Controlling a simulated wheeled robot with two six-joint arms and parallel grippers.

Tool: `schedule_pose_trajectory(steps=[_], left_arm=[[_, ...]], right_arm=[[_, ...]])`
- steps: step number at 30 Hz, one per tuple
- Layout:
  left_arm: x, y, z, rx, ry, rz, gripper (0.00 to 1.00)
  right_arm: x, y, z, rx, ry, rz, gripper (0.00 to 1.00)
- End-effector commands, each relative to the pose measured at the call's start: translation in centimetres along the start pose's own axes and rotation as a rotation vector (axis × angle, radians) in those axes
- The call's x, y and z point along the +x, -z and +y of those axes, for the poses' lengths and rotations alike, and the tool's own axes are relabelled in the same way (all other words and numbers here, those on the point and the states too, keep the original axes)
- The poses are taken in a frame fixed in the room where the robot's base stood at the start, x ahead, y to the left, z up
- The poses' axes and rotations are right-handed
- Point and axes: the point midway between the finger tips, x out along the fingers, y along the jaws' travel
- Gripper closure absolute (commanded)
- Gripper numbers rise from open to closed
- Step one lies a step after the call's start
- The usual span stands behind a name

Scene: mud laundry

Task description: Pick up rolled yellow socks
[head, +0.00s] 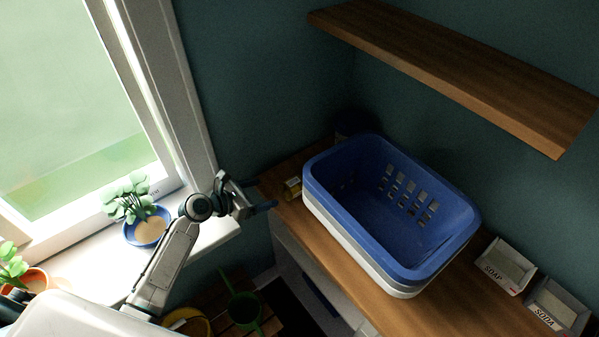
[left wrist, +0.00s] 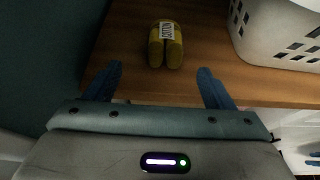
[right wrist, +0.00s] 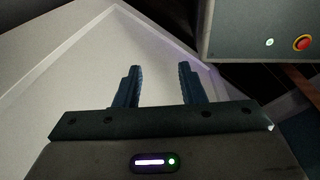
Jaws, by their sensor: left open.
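The rolled yellow socks (head: 293,187) lie on the wooden counter, left of the basket in the head view. In the left wrist view the socks (left wrist: 155,48) are a yellow double roll with a white lettered label. My left gripper (head: 262,203) is just left of the socks in the head view. In the left wrist view its blue fingers (left wrist: 160,72) are spread wide, with the socks ahead, between their lines and not touched. My right gripper (right wrist: 160,68) is out of the head view; in its wrist view the fingers are apart with nothing between them.
A blue basket nested in a white one (head: 319,203) stands on the counter (head: 345,270) close to the socks. SOAP (head: 504,267) and SODA (head: 557,304) boxes stand to the right. A shelf (head: 460,70) hangs above. A potted plant (head: 147,227) sits on the windowsill.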

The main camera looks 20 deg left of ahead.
Motion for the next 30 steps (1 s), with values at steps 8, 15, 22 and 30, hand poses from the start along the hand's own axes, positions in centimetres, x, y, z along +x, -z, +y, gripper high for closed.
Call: schedule_pose_trajectory(steps=[8,15,22,30], left_arm=[[3.7,-0.1,0.1,-0.018,-0.002,-0.006,0.24],[5.8,-0.1,0.1,-0.014,-0.001,-0.005,0.24],[8.8,0.3,-0.1,-0.012,-0.001,-0.006,0.24],[10.8,0.0,-0.1,-0.011,-0.001,-0.003,0.24]], right_arm=[[-0.1,-2.0,0.4,-0.003,-0.004,-0.025,0.64],[-0.4,-5.6,0.3,-0.005,-0.002,-0.071,0.64],[2.0,-1.4,0.2,-0.003,-0.003,-0.012,0.64],[3.5,-1.8,-0.1,-0.002,-0.001,-0.015,0.64]])
